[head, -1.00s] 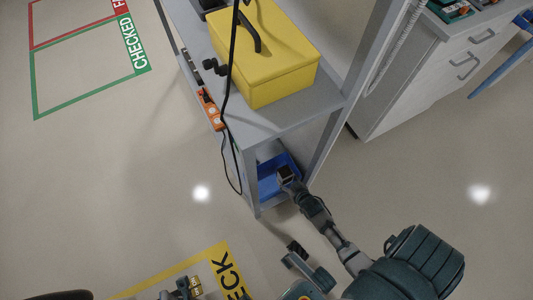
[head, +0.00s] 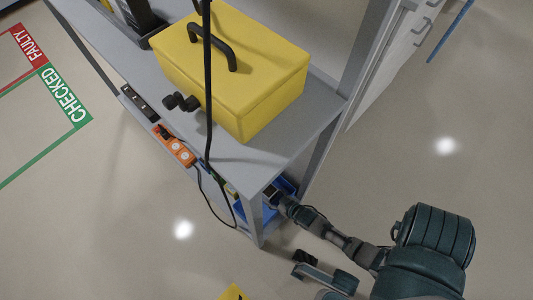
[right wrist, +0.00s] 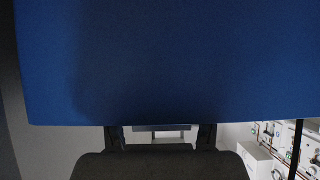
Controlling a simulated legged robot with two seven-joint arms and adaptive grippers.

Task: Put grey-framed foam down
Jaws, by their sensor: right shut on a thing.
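A large blue surface (right wrist: 170,60) fills the top of that view, very close. Whether the foam touches the bin is hidden.
A yellow case (head: 235,75) with a black handle stands on the grey bench (head: 285,130). An orange socket strip (head: 174,147) is on the bench's side, and a black cable (head: 208,100) hangs in front. Green CHECKED and red FAULTY zones lie at left.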

